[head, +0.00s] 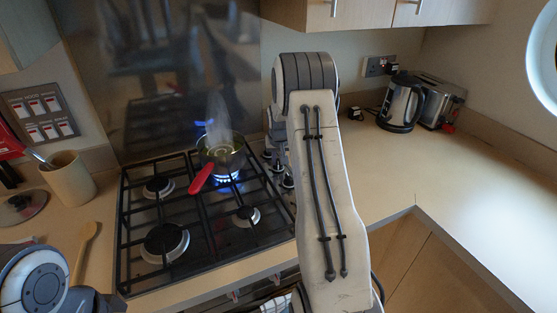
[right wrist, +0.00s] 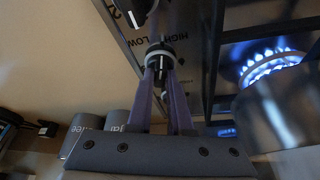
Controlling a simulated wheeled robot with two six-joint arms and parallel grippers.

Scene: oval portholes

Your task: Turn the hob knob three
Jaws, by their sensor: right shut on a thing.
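The gas hob (head: 132,240) has a column of knobs along its right side, partly hidden by my right arm in the head view. In the right wrist view my right gripper (right wrist: 161,72) is shut on a dark hob knob with a pale ring (right wrist: 160,54). A second knob (right wrist: 134,12) shows beyond it, at the top edge. I cannot read which number the held knob has. In the head view a few knobs (head: 287,182) show just left of my right arm. Only part of my left arm shows, at lower left; its gripper is out of view.
A steaming saucepan (head: 222,158) with a red handle (head: 202,178) stands over a lit blue flame (right wrist: 270,62), close to the knobs. A kettle (head: 402,104) and toaster (head: 440,100) stand back right. The right worktop (head: 450,170) is mostly clear. Two canisters (right wrist: 88,128) stand near the gripper.

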